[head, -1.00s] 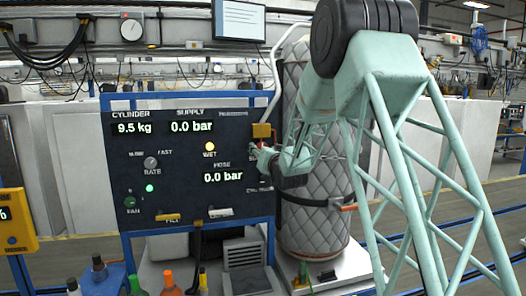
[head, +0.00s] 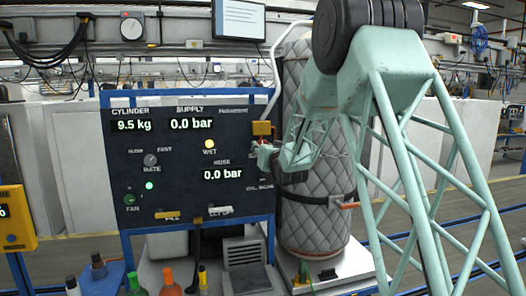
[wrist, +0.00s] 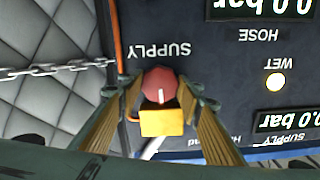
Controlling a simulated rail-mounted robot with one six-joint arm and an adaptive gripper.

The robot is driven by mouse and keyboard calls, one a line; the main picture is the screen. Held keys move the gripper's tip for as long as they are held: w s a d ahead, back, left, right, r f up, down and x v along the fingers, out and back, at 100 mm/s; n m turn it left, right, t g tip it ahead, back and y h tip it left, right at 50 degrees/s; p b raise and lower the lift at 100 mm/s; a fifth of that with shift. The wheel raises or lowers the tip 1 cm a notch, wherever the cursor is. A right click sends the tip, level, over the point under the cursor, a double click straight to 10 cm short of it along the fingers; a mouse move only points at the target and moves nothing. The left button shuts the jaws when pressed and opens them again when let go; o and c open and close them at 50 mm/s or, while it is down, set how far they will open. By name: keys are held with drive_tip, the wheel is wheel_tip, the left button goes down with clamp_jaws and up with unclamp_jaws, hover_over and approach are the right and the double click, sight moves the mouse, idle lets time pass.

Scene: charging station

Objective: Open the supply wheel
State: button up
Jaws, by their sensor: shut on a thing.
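A pale pointer mark shows on the wheel in the wrist view. My gripper (wrist: 163,92) has a finger on each side of the wheel and is shut on it. In the head view my gripper (head: 258,152) reaches the panel's right edge just below the yellow block (head: 262,129), and mostly hides the wheel. The dark control panel (head: 190,190) reads supply 0.0 bar, hose 0.0 bar and cylinder 9.5 kg.
A quilted grey cylinder (head: 312,222) stands right of the panel, close to my arm, with a strap around it. Coloured bottles (head: 170,283) stand at the front left. The WET lamp (head: 209,144) glows yellow.

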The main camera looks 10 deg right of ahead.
drive_tip(key=shift+f+n+b, duration=0.15)
drive_tip(key=shift+n+b, duration=0.15)
drive_tip(key=shift+b, duration=0.35)
drive_tip(key=shift+n+b, duration=5.1)
drive_tip(key=shift+b, duration=2.45)
drive_tip(key=shift+r, duration=0.2)
drive_tip(key=o, duration=0.9)
drive_tip(key=shift+s, duration=0.1)
